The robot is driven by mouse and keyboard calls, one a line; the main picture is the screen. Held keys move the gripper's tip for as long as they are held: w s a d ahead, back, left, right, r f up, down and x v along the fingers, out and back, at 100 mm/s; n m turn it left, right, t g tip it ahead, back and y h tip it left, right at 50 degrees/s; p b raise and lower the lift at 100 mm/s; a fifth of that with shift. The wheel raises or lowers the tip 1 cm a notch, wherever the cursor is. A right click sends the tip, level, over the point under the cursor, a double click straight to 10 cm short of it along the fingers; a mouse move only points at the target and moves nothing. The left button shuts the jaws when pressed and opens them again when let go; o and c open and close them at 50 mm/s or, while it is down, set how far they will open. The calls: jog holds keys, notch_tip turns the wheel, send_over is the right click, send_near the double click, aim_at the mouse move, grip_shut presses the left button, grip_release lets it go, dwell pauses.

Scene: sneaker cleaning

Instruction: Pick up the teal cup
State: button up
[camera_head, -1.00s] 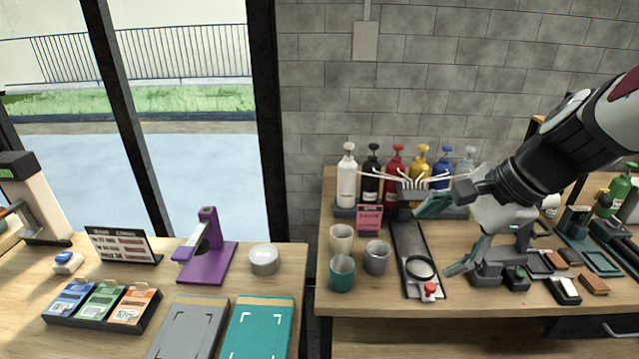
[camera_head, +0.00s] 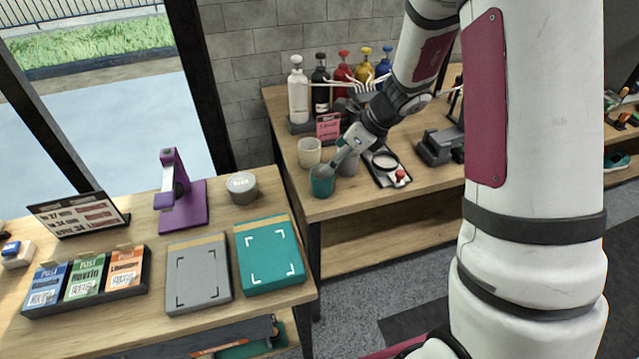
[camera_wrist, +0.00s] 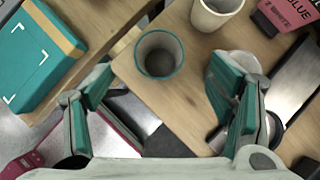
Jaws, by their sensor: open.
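The teal cup (camera_head: 322,183) stands upright near the front left corner of the right table. In the wrist view its open rim and empty inside (camera_wrist: 159,55) show between and just beyond my fingertips. My gripper (camera_head: 340,160) is directly above and slightly right of the cup in the head view, angled down toward it. In the wrist view my gripper (camera_wrist: 162,75) is open, with one teal-padded finger on each side of the cup and nothing held. Whether a finger touches the cup cannot be told.
A cream cup (camera_head: 309,152) stands just behind the teal cup. A dark tray with a magnifier ring (camera_head: 386,161) lies farther right. Pump bottles (camera_head: 298,95) stand behind. The table's front edge is close.

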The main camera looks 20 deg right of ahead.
aim_at(322, 182)
jog(key=shift+x, duration=3.95)
jog(key=shift+s+d, duration=0.1)
jog(key=shift+s, duration=0.05)
jog(key=c, duration=1.1)
